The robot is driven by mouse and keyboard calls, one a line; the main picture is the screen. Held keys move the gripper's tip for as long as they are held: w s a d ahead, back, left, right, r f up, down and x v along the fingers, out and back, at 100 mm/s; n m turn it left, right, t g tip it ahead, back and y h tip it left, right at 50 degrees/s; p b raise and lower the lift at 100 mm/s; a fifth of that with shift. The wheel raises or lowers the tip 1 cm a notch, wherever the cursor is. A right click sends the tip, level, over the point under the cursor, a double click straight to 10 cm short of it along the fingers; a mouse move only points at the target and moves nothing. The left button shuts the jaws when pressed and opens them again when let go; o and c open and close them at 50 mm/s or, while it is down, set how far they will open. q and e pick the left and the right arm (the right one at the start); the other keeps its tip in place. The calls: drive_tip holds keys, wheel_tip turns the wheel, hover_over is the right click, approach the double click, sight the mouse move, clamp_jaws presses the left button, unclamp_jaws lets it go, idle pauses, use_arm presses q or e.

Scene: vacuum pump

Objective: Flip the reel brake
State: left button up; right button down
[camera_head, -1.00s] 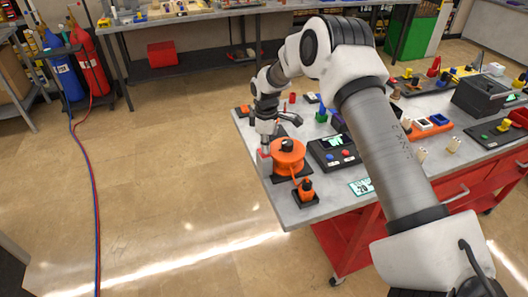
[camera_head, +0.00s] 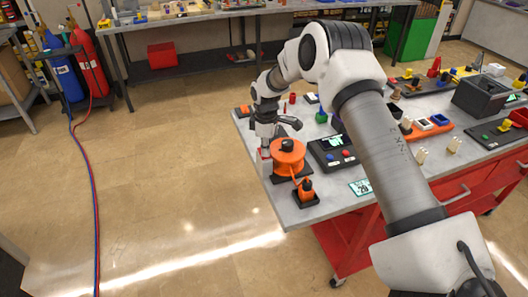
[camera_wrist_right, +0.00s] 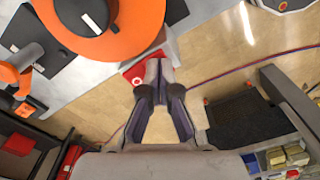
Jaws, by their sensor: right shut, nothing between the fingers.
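The reel (camera_head: 288,160) is an orange disc with a black hub, on a dark base near the table's left edge. In the wrist view its orange disc (camera_wrist_right: 141,31) is at the top. The reel brake seems to be the red piece (camera_wrist_right: 134,76) with a white round mark, beside a pale grey block (camera_wrist_right: 164,48) next to the reel. My right gripper (camera_head: 265,152) points down at the reel's left side. In the wrist view its fingers (camera_wrist_right: 158,66) are shut and empty, overlapping the red piece's right part; contact is unclear. My left gripper is out of view.
A small orange-and-black part (camera_head: 306,191) stands in front of the reel, and a dark control box (camera_head: 333,153) with red and blue buttons is to its right. The table edge is close on the left, with open floor beyond.

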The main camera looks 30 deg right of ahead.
drive_tip(key=shift+r+p, duration=2.6)
drive_tip(key=shift+r, duration=0.95)
drive_tip(key=shift+f, duration=0.15)
drive_tip(key=s+a+f+m, duration=0.2)
drive_tip(key=s+a+f, duration=0.3)
drive_tip(key=s+f, duration=0.35)
drive_tip(key=s+a+f+m, duration=0.2)
drive_tip(key=s+a+f, duration=0.3)
drive_tip(key=s+f, duration=0.3)
drive_tip(key=s+a+f+m, duration=0.1)
drive_tip(key=s+a+m, duration=0.15)
drive_tip(key=s, duration=0.85)
drive_tip(key=s+a+f+m, duration=0.1)
drive_tip(key=s+a+m, duration=0.15)
drive_tip(key=s, duration=0.85)
wheel_tip(320, 180, down, 13)
drive_tip(key=w+b, duration=0.1)
drive_tip(key=b, duration=1.2)
drive_tip(key=shift+d+m, duration=0.3)
drive_tip(key=shift+d, duration=0.15)
